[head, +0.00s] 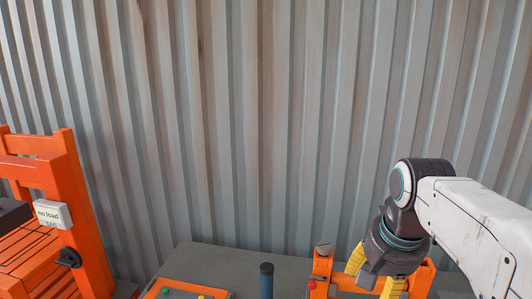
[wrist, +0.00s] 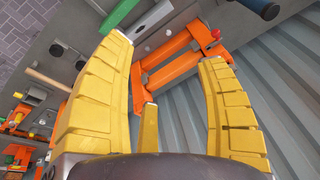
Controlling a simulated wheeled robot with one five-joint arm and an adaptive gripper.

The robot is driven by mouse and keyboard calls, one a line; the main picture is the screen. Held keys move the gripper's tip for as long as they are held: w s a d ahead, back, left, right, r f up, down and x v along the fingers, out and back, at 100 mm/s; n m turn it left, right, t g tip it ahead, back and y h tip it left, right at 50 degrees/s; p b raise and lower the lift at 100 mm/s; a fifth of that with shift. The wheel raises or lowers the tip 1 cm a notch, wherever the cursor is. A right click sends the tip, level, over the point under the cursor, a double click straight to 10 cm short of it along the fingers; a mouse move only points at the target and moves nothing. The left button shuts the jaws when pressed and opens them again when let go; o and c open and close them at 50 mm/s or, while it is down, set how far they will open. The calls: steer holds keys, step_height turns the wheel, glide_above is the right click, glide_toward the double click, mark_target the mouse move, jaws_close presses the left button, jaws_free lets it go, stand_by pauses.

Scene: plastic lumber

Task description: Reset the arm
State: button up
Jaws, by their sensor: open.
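My arm (head: 475,225) reaches in from the right in the head view and bends down at its dark wrist joint. My gripper (head: 373,276) points down over the far edge of the grey bench, beside an orange frame (head: 320,268). In the wrist view its yellow fingers (wrist: 166,52) are spread wide with nothing held between them. The orange frame (wrist: 178,68) shows beyond and between the fingers there; I cannot tell whether they touch it. Part of the frame is hidden behind the gripper in the head view.
A grey bench (head: 215,257) stands against a corrugated metal wall (head: 250,120). On it are an orange panel (head: 180,284) with coloured buttons and a blue, black-topped cylinder (head: 266,283). An orange rack (head: 85,215) with a "no load" sign (head: 52,214) stands left. Space above the bench is clear.

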steer(key=s+a+f+n+t, duration=0.1)
steer(key=s+f+n, duration=0.5)
steer(key=s, duration=0.9)
steer(key=shift+a+f+t, duration=0.3)
steer(key=shift+a+f, duration=0.35)
steer(key=shift+f, duration=0.55)
